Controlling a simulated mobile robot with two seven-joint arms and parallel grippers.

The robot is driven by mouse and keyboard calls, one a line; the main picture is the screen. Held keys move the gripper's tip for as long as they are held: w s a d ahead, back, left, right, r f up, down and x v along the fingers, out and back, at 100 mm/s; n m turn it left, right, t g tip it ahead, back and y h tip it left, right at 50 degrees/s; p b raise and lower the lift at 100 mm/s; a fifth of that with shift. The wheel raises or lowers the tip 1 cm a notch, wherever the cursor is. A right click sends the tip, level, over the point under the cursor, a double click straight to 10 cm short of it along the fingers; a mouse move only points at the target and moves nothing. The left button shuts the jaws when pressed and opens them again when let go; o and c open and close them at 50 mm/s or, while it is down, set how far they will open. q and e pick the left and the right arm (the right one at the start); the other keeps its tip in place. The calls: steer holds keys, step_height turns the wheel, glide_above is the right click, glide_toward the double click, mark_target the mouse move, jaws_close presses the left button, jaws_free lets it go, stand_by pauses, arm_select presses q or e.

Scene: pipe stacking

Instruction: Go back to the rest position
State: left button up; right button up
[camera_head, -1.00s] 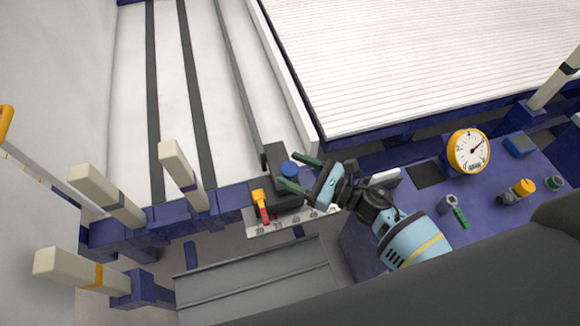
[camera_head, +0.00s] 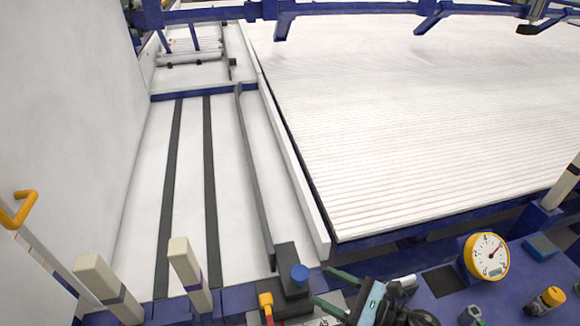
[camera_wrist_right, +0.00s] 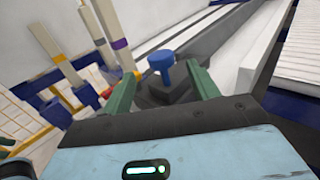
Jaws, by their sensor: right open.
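My right gripper (camera_head: 320,284) is at the bottom of the head view, its two green fingers spread apart with nothing held. Its fingertips are just right of a blue round knob (camera_head: 300,273) that stands on a dark block (camera_head: 287,256). In the right wrist view the open fingers (camera_wrist_right: 161,85) frame the same blue knob (camera_wrist_right: 160,64), which lies beyond and between them; contact cannot be told. A yellow and red handle (camera_head: 266,303) sits left of the knob. My left gripper is in neither view.
A pressure gauge (camera_head: 486,256) and small fittings stand on the blue panel at right. Cream posts (camera_head: 110,288) rise at the lower left. The large ribbed white bed (camera_head: 420,120) is empty. Blue beams (camera_head: 340,10) cross the top.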

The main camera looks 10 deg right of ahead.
steer(key=shift+s, duration=0.1)
steer(key=s+d+f+n+g+h, duration=0.15)
steer(key=s+f+n+h, duration=0.25)
steer(key=s+n, duration=0.7)
steer(key=s+d+f+n+g+h, duration=0.15)
steer(key=s+f+n+h, duration=0.3)
steer(key=s+n, duration=0.55)
steer(key=s+d+f+n+g+h, duration=0.1)
steer(key=s+f+n+g+h, duration=0.25)
steer(key=s+n, duration=0.75)
arm_select(q)
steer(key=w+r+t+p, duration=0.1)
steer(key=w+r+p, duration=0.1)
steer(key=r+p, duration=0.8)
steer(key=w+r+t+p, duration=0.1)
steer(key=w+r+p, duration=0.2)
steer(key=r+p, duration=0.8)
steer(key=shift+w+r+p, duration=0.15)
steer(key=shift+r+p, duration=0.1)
steer(key=shift+p, duration=0.1)
arm_select(e)
step_height(320, 180, up, 21)
steer(key=w+m+t, duration=0.2)
steer(key=m+t, duration=0.1)
steer(key=shift+f+y, duration=0.15)
steer(key=shift+y, duration=0.25)
